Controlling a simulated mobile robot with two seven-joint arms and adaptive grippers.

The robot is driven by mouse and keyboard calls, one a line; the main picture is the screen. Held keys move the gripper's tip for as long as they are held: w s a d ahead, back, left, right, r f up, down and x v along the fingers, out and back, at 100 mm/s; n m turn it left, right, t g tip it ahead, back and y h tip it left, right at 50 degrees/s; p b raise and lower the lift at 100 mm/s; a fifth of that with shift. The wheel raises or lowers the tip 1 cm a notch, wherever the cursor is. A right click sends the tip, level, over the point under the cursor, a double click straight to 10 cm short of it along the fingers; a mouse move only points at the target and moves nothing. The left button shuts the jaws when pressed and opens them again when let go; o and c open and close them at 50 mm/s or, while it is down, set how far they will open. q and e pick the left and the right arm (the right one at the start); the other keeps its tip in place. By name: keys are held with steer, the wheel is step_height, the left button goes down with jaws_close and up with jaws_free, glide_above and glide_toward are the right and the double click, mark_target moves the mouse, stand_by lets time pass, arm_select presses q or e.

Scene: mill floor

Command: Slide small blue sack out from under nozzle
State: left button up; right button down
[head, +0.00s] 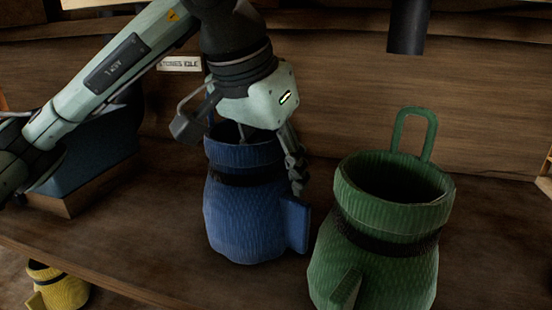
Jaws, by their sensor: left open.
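The small blue sack (244,221) stands upright and open-topped on the wooden bench. A dark band runs round its neck and a flat blue tab sticks out at its right side. My left gripper (243,160) is open over the sack's mouth. One finger reaches down along the sack's right side, and the other parts are at its left rim. I cannot tell whether the fingers touch the cloth. The nozzle, a dark pipe (407,26), hangs at the top right, above and behind the green sack. My right gripper is not in view.
A larger green sack (336,258) with a tall loop handle stands close on the right of the blue one. A yellow sack (62,290) sits lower at the bottom left, beyond the bench's front edge. A small sign (179,64) is on the wooden back wall.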

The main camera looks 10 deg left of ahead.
arm_select(q)
jaws_close()
stand_by(0.6)
